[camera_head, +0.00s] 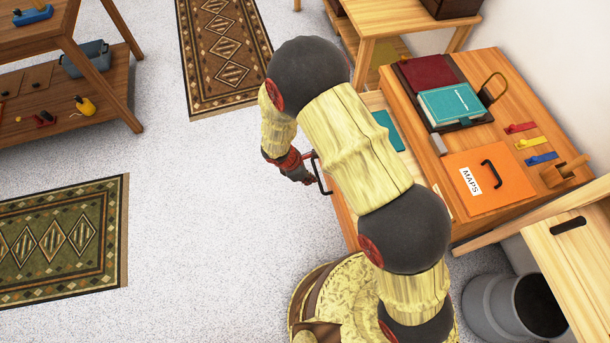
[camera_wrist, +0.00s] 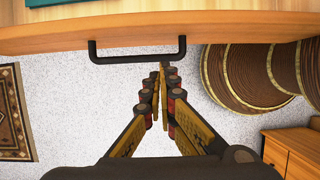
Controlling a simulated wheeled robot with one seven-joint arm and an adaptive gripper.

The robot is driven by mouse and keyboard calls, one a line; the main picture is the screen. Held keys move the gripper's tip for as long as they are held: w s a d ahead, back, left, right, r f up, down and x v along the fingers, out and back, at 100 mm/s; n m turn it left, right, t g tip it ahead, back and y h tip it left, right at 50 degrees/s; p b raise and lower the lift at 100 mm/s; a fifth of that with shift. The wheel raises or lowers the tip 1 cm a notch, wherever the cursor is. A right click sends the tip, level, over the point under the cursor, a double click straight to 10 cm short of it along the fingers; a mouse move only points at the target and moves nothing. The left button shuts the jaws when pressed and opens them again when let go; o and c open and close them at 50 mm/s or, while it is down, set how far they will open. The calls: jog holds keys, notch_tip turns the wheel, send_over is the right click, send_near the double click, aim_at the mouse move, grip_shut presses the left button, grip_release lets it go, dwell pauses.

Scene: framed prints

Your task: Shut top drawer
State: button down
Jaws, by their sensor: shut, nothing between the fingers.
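The top drawer (camera_head: 342,208) of the wooden cabinet stands pulled out, with a teal item (camera_head: 388,131) inside, and my arm hides much of it. Its black bar handle (camera_head: 322,175) is on the front. In the wrist view the wooden drawer front (camera_wrist: 230,27) spans the top, with the black handle (camera_wrist: 137,57) left of centre. My gripper (camera_wrist: 163,68) is shut and empty, its fingertips close to the right end of the handle. In the head view my gripper (camera_head: 305,178) is beside the handle, outside the drawer. I cannot tell whether they touch.
The cabinet top (camera_head: 440,150) holds books (camera_head: 455,102), an orange MAPS folder (camera_head: 490,177) and small coloured items. A grey bin (camera_head: 500,305) stands at the lower right. Open floor with rugs (camera_head: 65,240) lies left. A ribbed round brown object (camera_wrist: 245,75) is right in the wrist view.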

aim_at(321, 184)
jog(key=shift+w+d+f+b, duration=0.1)
jog(key=shift+w+d+b, duration=0.2)
jog(key=shift+d, duration=0.7)
jog(key=shift+w+d+f+b, duration=0.1)
jog(key=shift+w+d+b, duration=0.15)
jog(key=shift+d, duration=0.75)
jog(key=w+d, duration=0.4)
jog(key=d, duration=1)
jog(key=w+d+p, duration=0.1)
jog(key=w+d, duration=0.3)
jog(key=d, duration=1)
